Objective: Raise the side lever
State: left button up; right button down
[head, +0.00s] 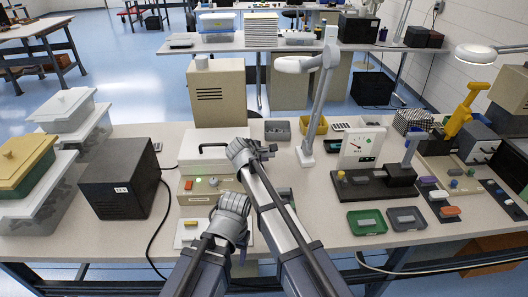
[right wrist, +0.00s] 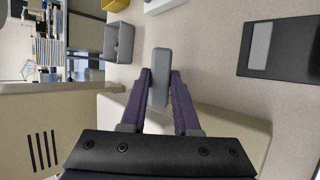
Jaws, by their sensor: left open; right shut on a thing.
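My right gripper (head: 266,150) is at the press's right side. In the right wrist view its purple fingers (right wrist: 160,100) are shut on a grey bar (right wrist: 160,65), which looks like the side lever. The bar sticks out beyond the fingertips; in the head view my gripper hides it. My left gripper (head: 238,197) is open in front of the press; its fingertips are mostly hidden.
A black box (head: 118,178) and lidded bins (head: 30,175) stand at left. A beige cabinet (head: 216,92) is behind the press. A grey bin (head: 278,131) and a lamp (head: 306,150) stand right of it.

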jog(key=w+r+g+p, duration=0.1)
jog(key=w+p, duration=0.1)
jog(key=p, duration=0.1)
jog(key=w+r+g+p, duration=0.1)
jog(key=r+p, duration=0.1)
jog(key=shift+w+r+n+g+p, duration=0.15)
jog(key=shift+w+n+g+p, duration=0.15)
jog(key=shift+w+p, duration=0.1)
jog(key=w+r+g+p, duration=0.1)
jog(key=w+g+p, duration=0.2)
jog(key=w, duration=0.4)
jog(key=shift+r+n+y+p, duration=0.15)
jog(key=shift+n+y+p, duration=0.15)
jog(key=shift+n, duration=0.1)
jog(key=shift+w+d, duration=0.1)
jog(key=shift+w, duration=0.15)
jog(key=c, duration=0.9)
grip_release()
jog(key=shift+r, duration=0.1)
jog(key=shift+o, duration=1.3)
jog(key=shift+s, duration=0.1)
